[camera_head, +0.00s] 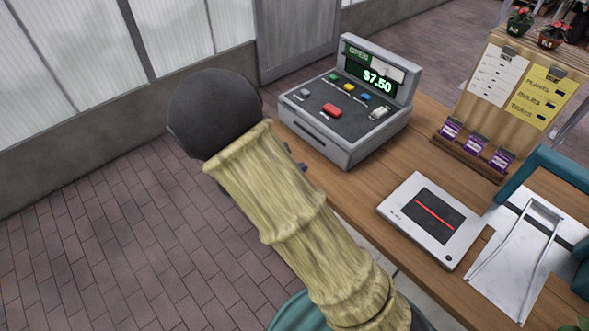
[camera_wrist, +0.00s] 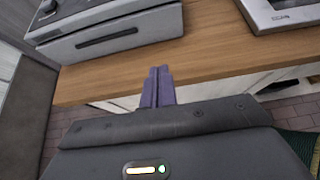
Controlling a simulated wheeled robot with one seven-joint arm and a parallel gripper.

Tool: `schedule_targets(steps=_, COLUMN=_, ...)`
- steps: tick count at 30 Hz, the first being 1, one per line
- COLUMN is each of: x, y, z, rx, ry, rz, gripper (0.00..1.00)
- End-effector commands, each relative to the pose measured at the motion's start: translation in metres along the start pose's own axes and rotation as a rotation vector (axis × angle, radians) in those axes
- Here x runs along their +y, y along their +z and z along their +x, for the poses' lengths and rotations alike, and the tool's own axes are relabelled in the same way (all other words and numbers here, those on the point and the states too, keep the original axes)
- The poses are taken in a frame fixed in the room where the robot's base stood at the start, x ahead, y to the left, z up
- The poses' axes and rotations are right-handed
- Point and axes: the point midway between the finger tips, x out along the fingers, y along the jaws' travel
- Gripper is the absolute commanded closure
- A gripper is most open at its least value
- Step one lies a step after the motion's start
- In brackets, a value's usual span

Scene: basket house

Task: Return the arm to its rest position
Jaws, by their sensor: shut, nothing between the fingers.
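My arm, in a yellow-green sleeve, reaches up from the bottom in the head view and ends in a dark rounded wrist. Only bits of my gripper (camera_head: 297,160) show there, at the left edge of the wooden counter (camera_head: 350,195). In the wrist view my gripper (camera_wrist: 157,80) has its two purple fingers together, with nothing between them. The fingertips show in front of the counter's edge, below the grey cash register (camera_wrist: 105,32). I cannot tell how far they are from the wood.
The cash register (camera_head: 345,105) reads $7.50 and stands close to my gripper. A flat scanner (camera_head: 434,219) with a red line lies to its right. A sign board (camera_head: 515,90) with small purple packets stands behind. Brick floor (camera_head: 90,240) at the left is clear.

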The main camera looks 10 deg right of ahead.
Motion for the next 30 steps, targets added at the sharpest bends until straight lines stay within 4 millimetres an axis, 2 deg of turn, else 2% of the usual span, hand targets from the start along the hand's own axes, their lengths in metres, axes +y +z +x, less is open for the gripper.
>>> schedule_targets(steps=3, x=0.000, y=-0.001, z=-0.012, rx=0.001, ry=0.002, rz=0.000, gripper=1.00)
schedule_targets(steps=6, x=0.000, y=0.000, z=-0.015, rx=0.000, ry=0.000, rz=-0.001, gripper=1.00)
schedule_targets(steps=22, x=-0.004, y=0.003, z=-0.011, rx=0.008, ry=-0.016, rz=0.014, gripper=1.00)
schedule_targets(steps=26, x=-0.025, y=0.008, z=-0.003, rx=0.073, ry=-0.086, rz=0.115, gripper=1.00)
schedule_targets(steps=30, x=-0.067, y=0.012, z=0.003, rx=0.223, ry=-0.237, rz=0.366, gripper=1.00)
